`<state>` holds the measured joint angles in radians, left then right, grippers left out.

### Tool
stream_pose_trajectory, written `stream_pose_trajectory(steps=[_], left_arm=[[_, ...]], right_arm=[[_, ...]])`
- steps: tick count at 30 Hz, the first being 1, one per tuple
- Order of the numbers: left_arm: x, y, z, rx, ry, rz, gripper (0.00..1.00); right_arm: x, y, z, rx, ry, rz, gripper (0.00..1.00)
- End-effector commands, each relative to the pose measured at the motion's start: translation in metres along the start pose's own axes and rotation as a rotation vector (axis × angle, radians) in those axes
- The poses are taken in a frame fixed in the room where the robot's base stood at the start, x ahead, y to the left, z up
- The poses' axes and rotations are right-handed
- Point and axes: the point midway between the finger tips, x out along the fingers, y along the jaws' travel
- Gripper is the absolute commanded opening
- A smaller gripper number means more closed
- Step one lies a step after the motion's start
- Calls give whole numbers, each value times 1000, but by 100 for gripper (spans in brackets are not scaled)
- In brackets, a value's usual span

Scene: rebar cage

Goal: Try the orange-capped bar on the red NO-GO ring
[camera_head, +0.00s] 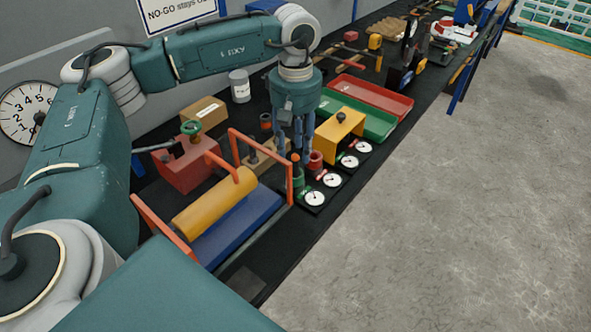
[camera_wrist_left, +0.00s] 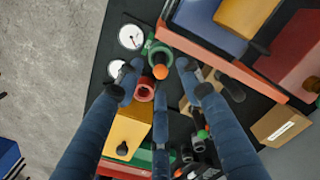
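My left gripper (camera_head: 295,157) points down over the bench with its blue fingers spread open; it also shows in the left wrist view (camera_wrist_left: 158,80). The orange-capped bar (camera_wrist_left: 160,71) stands between the fingers, seen nearly end-on; its cap (camera_head: 295,158) also shows in the head view. The bar appears to stand in or at the green ring (camera_wrist_left: 152,47), which also shows in the head view (camera_head: 298,186). I cannot tell whether any finger touches it. The red ring (camera_head: 316,160) is just beside the green one, also in the wrist view (camera_wrist_left: 144,92). My right gripper is not in view.
Round dial gauges (camera_head: 315,198) line the bench's front edge. A yellow block with a black knob (camera_head: 340,130) stands beyond the red ring. An orange-handled blue tray with a yellow cylinder (camera_head: 214,203) is close on the near side. Green (camera_head: 370,122) and red (camera_head: 375,95) trays lie farther back.

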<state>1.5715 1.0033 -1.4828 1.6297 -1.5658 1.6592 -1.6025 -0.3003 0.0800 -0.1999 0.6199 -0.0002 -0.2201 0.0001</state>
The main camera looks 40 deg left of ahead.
Motion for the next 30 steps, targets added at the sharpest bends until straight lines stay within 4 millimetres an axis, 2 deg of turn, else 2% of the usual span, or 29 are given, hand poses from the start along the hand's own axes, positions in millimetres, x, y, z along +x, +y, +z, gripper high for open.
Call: stream_pose_trajectory(steps=[1,6,14,15,20,21,30], left_arm=[[4,-2,-1,-1,-2,-5,38],[27,-1,-1,-1,-2,-2,38],[33,0,-1,-1,0,0,38],[33,0,-1,-1,0,0,36],[33,0,-1,-1,0,0,4],[32,0,-1,-1,-1,0,0],[32,0,-1,-1,0,1,0]], right_arm=[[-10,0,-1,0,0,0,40],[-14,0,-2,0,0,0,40],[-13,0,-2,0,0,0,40],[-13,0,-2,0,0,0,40],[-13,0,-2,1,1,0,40],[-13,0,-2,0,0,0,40],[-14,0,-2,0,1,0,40]])
